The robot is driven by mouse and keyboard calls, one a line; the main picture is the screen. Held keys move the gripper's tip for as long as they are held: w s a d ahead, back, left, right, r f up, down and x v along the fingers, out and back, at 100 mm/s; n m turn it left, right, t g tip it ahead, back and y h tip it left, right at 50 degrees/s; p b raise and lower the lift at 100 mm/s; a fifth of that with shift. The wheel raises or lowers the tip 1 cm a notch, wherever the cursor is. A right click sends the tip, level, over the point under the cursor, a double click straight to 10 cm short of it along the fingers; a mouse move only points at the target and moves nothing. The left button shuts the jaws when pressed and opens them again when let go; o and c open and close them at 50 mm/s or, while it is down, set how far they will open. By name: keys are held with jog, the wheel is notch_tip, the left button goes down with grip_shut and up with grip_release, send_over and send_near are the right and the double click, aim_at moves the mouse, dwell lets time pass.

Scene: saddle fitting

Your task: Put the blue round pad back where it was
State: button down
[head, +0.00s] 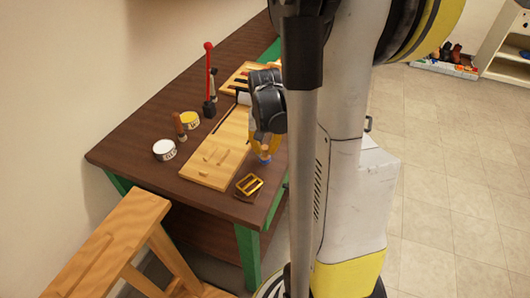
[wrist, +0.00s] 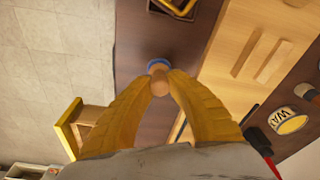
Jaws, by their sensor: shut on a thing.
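The blue round pad (wrist: 157,62) has a pale wooden knob (wrist: 159,86) and shows in the wrist view just beyond my fingertips. My gripper (wrist: 160,80) has its two yellow fingers closed on the knob from both sides. In the head view my gripper (head: 264,147) is over the right edge of the dark table (head: 135,146), beside the light wooden board (head: 201,178). A small bit of the pad (head: 265,161) shows below the fingers there. The knob and fingers cover part of the pad, and I cannot tell whether it touches the table.
A white tin (head: 164,150), a yellow tin (head: 190,120), a wooden-handled tool (head: 179,126) and a red-handled upright lever (head: 209,75) stand left of the board. A wooden box-like part (wrist: 82,128) shows beside the table edge.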

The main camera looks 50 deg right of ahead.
jog(key=shift+f, duration=0.2)
jog(key=c, duration=1.4)
grip_release()
jog(key=shift+r, duration=0.1)
